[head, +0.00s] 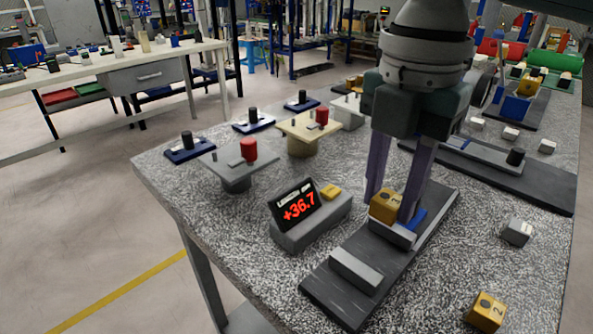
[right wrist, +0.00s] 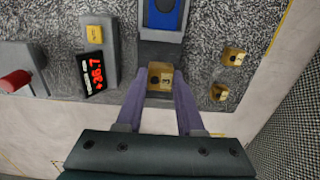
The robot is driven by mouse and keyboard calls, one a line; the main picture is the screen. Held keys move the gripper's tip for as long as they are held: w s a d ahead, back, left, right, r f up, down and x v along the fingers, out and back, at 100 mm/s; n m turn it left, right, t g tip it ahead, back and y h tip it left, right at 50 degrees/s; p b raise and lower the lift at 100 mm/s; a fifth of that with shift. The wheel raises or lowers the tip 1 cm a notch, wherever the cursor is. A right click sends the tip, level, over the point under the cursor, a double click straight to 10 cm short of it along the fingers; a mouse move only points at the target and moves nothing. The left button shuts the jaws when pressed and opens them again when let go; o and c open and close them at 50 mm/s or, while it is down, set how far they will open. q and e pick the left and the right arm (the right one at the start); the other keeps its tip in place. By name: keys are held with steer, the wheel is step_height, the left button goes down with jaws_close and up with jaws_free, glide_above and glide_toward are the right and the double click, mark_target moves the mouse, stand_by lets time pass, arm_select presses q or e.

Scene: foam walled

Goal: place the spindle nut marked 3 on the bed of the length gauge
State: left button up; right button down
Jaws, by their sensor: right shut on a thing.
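The yellow spindle nut marked 3 (head: 386,206) is between the fingertips of my right gripper (head: 396,208), which is shut on it. In the right wrist view the nut (right wrist: 160,78) shows its 3 and a dark hole, with a finger on each side. The length gauge (head: 345,293) has a long dark base with grey blocks and a blue part. The nut is over its middle, at a grey block (head: 392,232); I cannot tell whether it touches. The gauge's display (head: 299,206) reads +36.7. My left gripper is not in view.
Another yellow nut (head: 486,311) lies at the front right, and a grey nut (head: 516,232) lies right of the gauge. Grey and tan stands with red knobs (head: 249,150) are at the left. A second long dark fixture (head: 540,186) lies behind.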

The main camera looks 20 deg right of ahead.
mark_target(374, 254)
step_height(374, 254, down, 6)
steer(key=shift+f+b, duration=0.25)
steer(key=shift+b, duration=0.3)
steer(key=shift+f, duration=0.15)
steer(key=c, duration=0.5)
jaws_free()
step_height(374, 254, up, 12)
steer(key=shift+f+p, duration=0.25)
steer(key=shift+p, duration=0.8)
steer(key=shift+r, duration=0.35)
